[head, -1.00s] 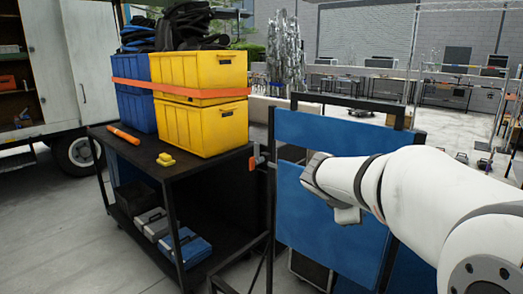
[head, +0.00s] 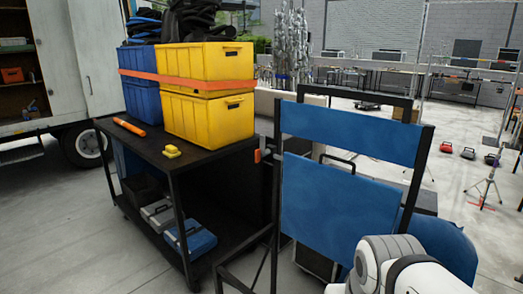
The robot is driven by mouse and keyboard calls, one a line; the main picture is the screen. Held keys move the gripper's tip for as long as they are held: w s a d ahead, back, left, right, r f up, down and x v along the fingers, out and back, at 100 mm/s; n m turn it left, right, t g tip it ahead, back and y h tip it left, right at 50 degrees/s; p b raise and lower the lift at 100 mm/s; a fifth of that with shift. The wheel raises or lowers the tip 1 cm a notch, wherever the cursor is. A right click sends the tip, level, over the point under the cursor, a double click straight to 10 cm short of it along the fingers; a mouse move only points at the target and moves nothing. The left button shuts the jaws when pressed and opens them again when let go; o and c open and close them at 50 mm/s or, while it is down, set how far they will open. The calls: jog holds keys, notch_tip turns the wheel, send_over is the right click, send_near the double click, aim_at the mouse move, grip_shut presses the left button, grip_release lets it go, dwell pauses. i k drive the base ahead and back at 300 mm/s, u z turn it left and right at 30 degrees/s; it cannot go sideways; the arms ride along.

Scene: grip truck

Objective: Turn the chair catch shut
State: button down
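A blue director's chair (head: 335,211) with a black frame stands in the middle right of the head view. A small orange catch (head: 258,155) shows at the chair's left side, beside the end of the black cart. A grey piece sits just right of it. I cannot tell from here how far the catch is turned. My white arm is at the bottom right, in front of the chair's lower right part. My gripper's fingers are out of the picture, below the bottom edge.
A white truck (head: 95,62) is at far left. Floor is clear at front left.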

aim_at(260, 153)
jog(key=z, duration=0.45)
jog(key=k, duration=0.8)
jog(key=u, duration=1.2)
jog(key=i, duration=1.7)
jog(key=u, duration=0.1)
